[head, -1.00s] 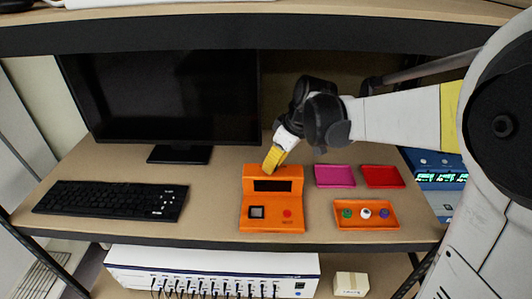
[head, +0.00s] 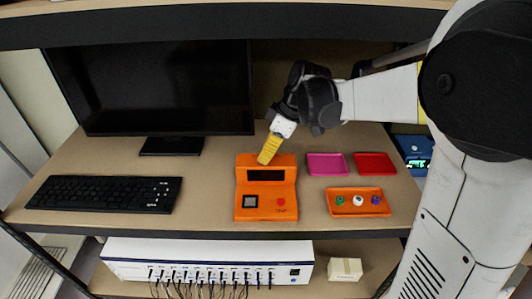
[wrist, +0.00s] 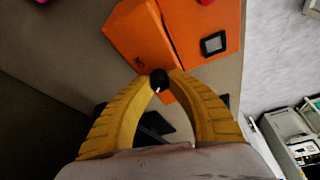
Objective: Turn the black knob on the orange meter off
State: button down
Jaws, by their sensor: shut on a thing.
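The orange meter (head: 267,187) stands on the shelf with its dark display facing the head camera. The black knob (wrist: 158,76) shows in the wrist view at the meter's edge; in the head view it is hidden behind the meter's top. My gripper (head: 266,158) reaches down to the meter's top rear edge. In the wrist view its yellow fingers (wrist: 157,84) are shut on the black knob, one tip on each side. The fingers cover part of the knob, and its turn angle cannot be read.
A monitor (head: 150,90) and a keyboard (head: 104,194) are to the left. A magenta tray (head: 327,164), a red tray (head: 374,164) and an orange tray (head: 345,210) with small coloured items lie right of the meter. An upper shelf (head: 230,25) runs above my arm.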

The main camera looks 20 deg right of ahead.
jog(key=c, duration=1.2)
grip_release()
jog(key=shift+c, duration=0.2)
jog(key=shift+r, duration=0.15)
jog(key=s+d, duration=0.7)
jog(key=d, duration=0.3)
jog(key=shift+d+r, duration=0.2)
jog(key=shift+r, duration=0.2)
jog(key=shift+w, duration=0.1)
